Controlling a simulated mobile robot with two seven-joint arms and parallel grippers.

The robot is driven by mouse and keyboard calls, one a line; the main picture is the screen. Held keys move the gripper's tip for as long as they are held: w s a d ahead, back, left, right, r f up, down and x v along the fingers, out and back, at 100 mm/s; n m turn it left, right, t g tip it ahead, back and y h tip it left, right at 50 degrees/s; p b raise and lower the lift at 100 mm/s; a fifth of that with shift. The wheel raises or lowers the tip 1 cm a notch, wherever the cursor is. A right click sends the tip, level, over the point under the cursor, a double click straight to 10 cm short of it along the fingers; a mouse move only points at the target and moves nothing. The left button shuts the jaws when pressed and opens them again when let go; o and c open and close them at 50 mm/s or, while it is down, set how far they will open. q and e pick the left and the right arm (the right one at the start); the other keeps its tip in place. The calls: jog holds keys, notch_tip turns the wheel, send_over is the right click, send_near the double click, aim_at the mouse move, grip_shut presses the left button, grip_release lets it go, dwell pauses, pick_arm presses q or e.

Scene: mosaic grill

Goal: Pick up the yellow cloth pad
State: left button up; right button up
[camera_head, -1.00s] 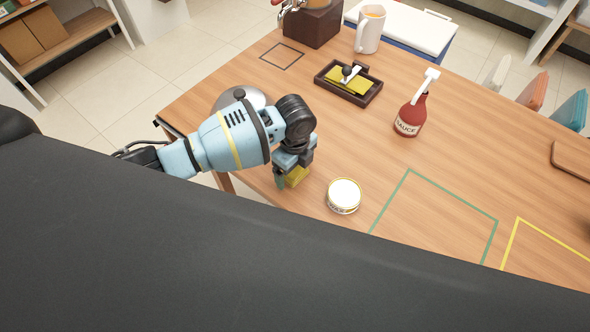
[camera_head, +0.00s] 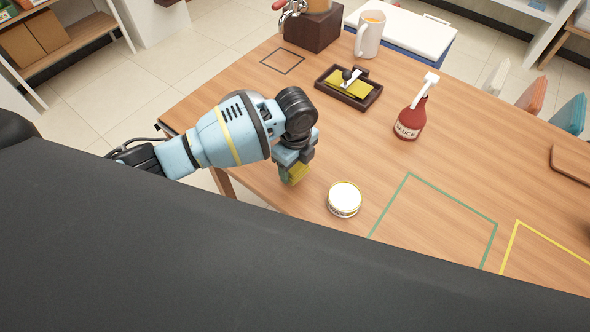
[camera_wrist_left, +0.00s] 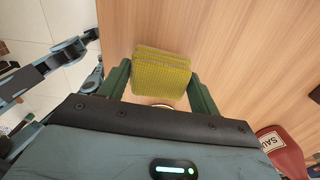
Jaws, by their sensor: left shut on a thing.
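The yellow cloth pad (camera_head: 298,173) is between the fingers of my left gripper (camera_head: 294,176) in the head view, near the table's front left edge. In the left wrist view the pad (camera_wrist_left: 162,72) looks folded or stacked, with a woven texture. The green fingers of my left gripper (camera_wrist_left: 160,88) are shut on its two sides. I cannot tell from the pictures how far the pad is off the table. My right gripper is not in view.
A round tin with a white lid (camera_head: 344,198) stands just right of the gripper. A red sauce bottle (camera_head: 410,120), a dark tray with a yellow piece (camera_head: 349,88) and a white mug (camera_head: 369,34) stand farther off. The wood between them is clear.

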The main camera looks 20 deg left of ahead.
pick_arm(q)
notch_tip(320, 180, up, 7)
jog(key=shift+r, duration=0.1)
dwell(0.3)
jog(key=shift+o, duration=1.2)
jog(key=shift+c, duration=0.7)
